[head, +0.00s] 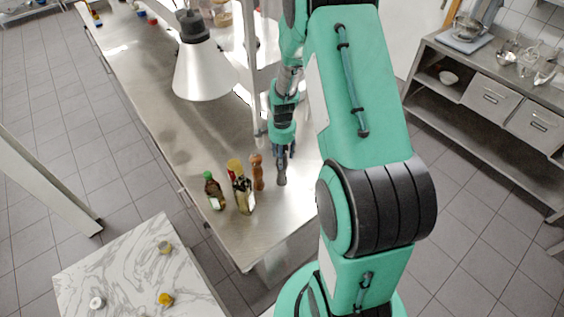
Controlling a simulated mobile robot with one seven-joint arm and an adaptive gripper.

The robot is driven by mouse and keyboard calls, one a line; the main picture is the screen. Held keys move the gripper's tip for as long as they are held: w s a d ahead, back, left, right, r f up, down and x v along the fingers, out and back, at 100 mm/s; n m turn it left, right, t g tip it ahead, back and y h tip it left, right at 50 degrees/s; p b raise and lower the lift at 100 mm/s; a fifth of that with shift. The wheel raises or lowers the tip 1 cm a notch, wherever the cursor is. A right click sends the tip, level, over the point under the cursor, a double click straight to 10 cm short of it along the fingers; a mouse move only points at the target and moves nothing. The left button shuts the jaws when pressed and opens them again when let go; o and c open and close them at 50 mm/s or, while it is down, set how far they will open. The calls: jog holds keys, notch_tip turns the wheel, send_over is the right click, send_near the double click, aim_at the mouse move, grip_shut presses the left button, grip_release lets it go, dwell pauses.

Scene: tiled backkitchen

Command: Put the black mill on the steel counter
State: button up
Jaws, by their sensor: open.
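The black mill (282,175) appears to stand upright on the steel counter (275,222), near its front end and to the right of a brown wooden mill (257,172). My gripper (283,153) points down from above, open, with its fingers at the top of the black mill. The fingers partly hide the mill's upper part. I cannot tell whether they touch it.
A dark bottle (213,191) and an oil bottle (243,193) stand left of the wooden mill. A lamp shade (202,72) hangs over the counter. A marble table (130,265) with small jars is at lower left.

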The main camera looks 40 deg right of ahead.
notch_tip(320, 180, up, 8)
jog(key=shift+f+b, duration=0.1)
jog(key=shift+b, duration=0.3)
jog(key=shift+a, duration=0.1)
dwell(0.5)
jog(key=shift+a+r, duration=0.1)
jog(key=shift+r, duration=0.25)
jog(key=s+a+r+n+t, duration=0.1)
jog(key=s+a+r+n, duration=0.25)
jog(key=a+r, duration=0.55)
jog(key=s+a+r+n+t, duration=0.2)
jog(key=s+a+r+n, duration=0.3)
jog(key=r, duration=0.8)
jog(key=s+a+r+n+t, duration=0.1)
jog(key=s+a+r+n, duration=0.2)
jog(key=s+a+r, duration=0.2)
jog(key=s+a+r+n+t, duration=0.1)
jog(key=s+a+r+n, duration=0.2)
jog(key=s, duration=0.7)
jog(key=a+r, duration=0.2)
jog(key=a, duration=0.2)
jog(key=shift+s+n+t, duration=0.3)
jog(key=shift+s+n, duration=0.05)
